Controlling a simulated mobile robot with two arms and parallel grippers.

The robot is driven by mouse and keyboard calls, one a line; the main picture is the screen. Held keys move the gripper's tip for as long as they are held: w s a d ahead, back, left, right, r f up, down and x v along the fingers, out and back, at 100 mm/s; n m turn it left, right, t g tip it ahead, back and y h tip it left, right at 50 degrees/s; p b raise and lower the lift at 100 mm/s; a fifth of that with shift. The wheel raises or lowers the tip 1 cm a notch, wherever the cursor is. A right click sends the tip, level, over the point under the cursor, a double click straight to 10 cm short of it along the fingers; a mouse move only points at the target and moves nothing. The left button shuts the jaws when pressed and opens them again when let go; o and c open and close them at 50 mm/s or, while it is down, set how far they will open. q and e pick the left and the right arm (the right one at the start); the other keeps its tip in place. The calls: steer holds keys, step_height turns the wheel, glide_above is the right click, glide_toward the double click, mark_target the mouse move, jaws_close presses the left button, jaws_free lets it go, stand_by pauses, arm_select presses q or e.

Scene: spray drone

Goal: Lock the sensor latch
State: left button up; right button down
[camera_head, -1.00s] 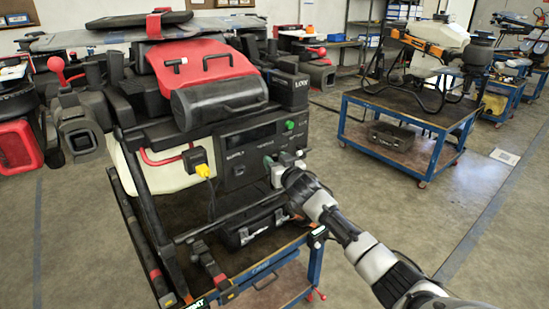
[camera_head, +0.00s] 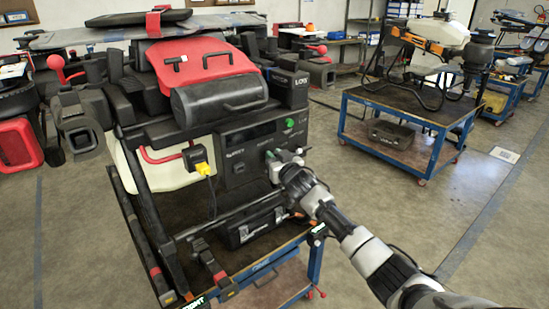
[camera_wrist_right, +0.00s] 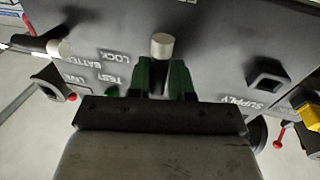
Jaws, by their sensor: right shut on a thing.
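The drone's dark control panel (camera_head: 237,168) faces me in the head view, on the front of the drone. In the right wrist view the panel (camera_wrist_right: 215,55) appears upside down, with the words LOCK, TEST and SUPPLY on it. A small pale round-ended latch knob (camera_wrist_right: 162,44) stands out beside the word LOCK. My right gripper (camera_wrist_right: 163,78) is shut on its stem, with one green fingertip on each side. In the head view my right gripper (camera_head: 280,164) is against the panel's right part and hides the knob. My left gripper is out of view.
A yellow plug (camera_head: 203,170) sits on the panel's left side. A black case (camera_head: 250,227) lies below the panel on the drone's blue-framed cart (camera_head: 316,262). Another blue cart (camera_head: 400,105) with a drone stands back right. The floor between is clear.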

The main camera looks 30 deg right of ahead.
steer(key=shift+n, duration=0.3)
steer(key=n+b, duration=0.1)
steer(key=n, duration=0.1)
steer(key=n+b, duration=0.1)
steer(key=shift+a+f+n+t+b, duration=0.2)
steer(key=shift+a+n+t+b, duration=0.1)
steer(key=shift+n+t, duration=0.1)
steer(key=n+y+b, duration=0.1)
steer(key=n+b, duration=0.1)
steer(key=n, duration=0.3)
steer(key=f+n+t+y+b, duration=0.1)
steer(key=n+b, duration=0.1)
steer(key=n, duration=0.3)
steer(key=n+y+b, duration=0.1)
steer(key=n, duration=0.4)
steer(key=shift+a+f+t+y+b, duration=0.2)
steer(key=shift+a+t+y+b, duration=0.1)
steer(key=shift+a+b, duration=0.1)
steer(key=shift+n, duration=0.5)
steer(key=c, duration=1)
jaws_free()
steer(key=shift+c, duration=0.2)
